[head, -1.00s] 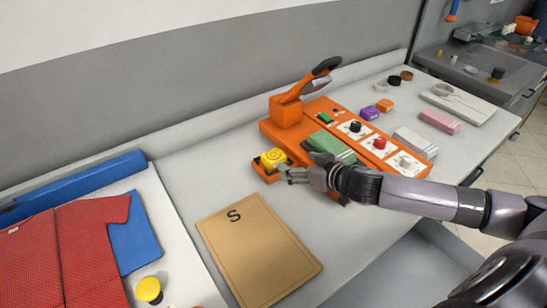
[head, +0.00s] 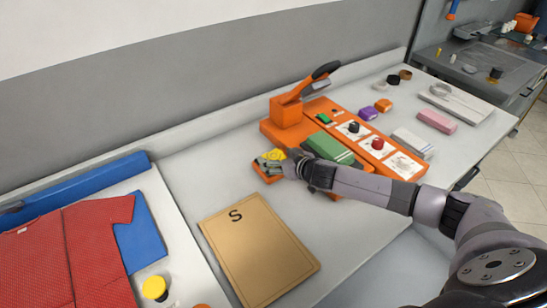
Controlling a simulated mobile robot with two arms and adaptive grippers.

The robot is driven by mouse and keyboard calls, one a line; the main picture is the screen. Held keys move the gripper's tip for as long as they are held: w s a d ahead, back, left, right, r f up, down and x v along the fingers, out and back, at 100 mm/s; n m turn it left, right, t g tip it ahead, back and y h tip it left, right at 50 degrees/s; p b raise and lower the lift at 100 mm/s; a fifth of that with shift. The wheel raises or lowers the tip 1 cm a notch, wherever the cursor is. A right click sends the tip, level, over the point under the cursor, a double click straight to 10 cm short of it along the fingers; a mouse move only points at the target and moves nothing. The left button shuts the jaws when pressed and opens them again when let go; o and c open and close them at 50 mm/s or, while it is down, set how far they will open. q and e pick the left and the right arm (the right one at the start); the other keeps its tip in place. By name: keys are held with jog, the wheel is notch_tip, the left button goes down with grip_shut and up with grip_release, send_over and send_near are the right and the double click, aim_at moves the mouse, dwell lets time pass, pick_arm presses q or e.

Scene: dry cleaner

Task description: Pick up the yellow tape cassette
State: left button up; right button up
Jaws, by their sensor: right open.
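The yellow tape cassette (head: 275,154) sits at the left front end of the orange machine, on a small orange base (head: 263,175). My right gripper (head: 268,164) is open at the cassette, with its fingers in front of it and hiding its lower part. I cannot tell whether the fingers touch it. My left gripper is not in view.
A brown board marked S (head: 260,248) lies in front. A red garment (head: 75,250) lies at left. Small boxes stand at right.

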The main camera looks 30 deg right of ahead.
jog(key=shift+w+a+f, duration=0.1)
jog(key=shift+w+f, duration=0.15)
jog(key=shift+w, duration=0.2)
jog(key=shift+c, duration=0.3)
jog(key=c, duration=1.2)
